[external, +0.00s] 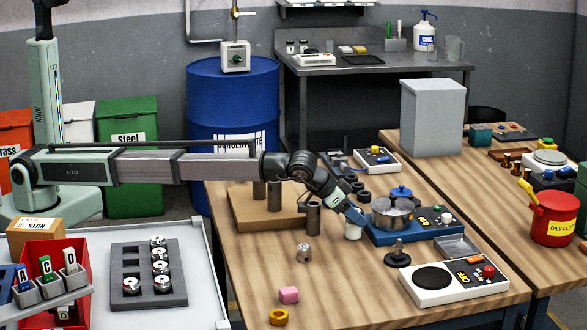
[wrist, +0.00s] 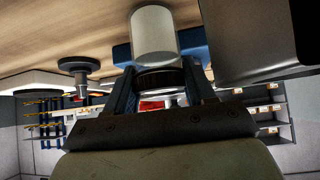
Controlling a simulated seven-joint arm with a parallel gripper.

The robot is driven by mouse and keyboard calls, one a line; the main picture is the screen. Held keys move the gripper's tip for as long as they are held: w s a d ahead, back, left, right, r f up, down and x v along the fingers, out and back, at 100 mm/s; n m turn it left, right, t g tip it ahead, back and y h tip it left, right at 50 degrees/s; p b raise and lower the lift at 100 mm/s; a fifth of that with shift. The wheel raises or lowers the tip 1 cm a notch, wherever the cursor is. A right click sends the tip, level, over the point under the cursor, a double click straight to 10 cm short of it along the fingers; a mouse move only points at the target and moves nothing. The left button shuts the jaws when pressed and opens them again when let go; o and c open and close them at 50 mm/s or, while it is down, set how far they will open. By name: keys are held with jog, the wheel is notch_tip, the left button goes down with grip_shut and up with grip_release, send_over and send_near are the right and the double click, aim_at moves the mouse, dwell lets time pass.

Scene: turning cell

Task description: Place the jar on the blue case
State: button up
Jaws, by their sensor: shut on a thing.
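The jar is a white cylinder (external: 353,230) with a dark lid, in the middle of the external view. In the wrist view the white jar (wrist: 154,36) points away from my gripper, its dark ribbed lid between the two fingers. My gripper (external: 353,214) reaches down from the left and is shut on the jar; its fingers also show in the wrist view (wrist: 160,84). Whether the jar touches the table is unclear.
The silver pot (external: 391,213) rises close to my gripper. A black knobbed stand (external: 397,255) and a white-black device (external: 455,284) are in front of the case. Dark cylinders (external: 313,218) stand to the left. The wooden table's near middle is mostly clear.

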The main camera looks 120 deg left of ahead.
notch_tip(320, 180, up, 9)
jog(key=shift+f, duration=0.1)
jog(key=shift+a+r, duration=0.3)
jog(key=shift+r, duration=0.05)
jog(key=s+a+r+n+g+y, duration=0.1)
jog(key=s+a+r, duration=0.2)
jog(key=s+a, duration=0.45)
jog(key=s+a+r+n, duration=0.1)
jog(key=s+a+r, duration=0.2)
jog(key=s+a, duration=0.45)
jog(key=shift+m+t+h, duration=0.5)
jog(key=shift+m, duration=0.4)
jog(key=shift+w+d+f, duration=0.1)
jog(key=shift+d+f, duration=0.1)
jog(key=shift+f, duration=2.5)
jog(key=shift+d+f, duration=0.15)
jog(key=shift+f, duration=2.5)
jog(key=shift+f, duration=0.1)
jog(key=o, duration=1.2)
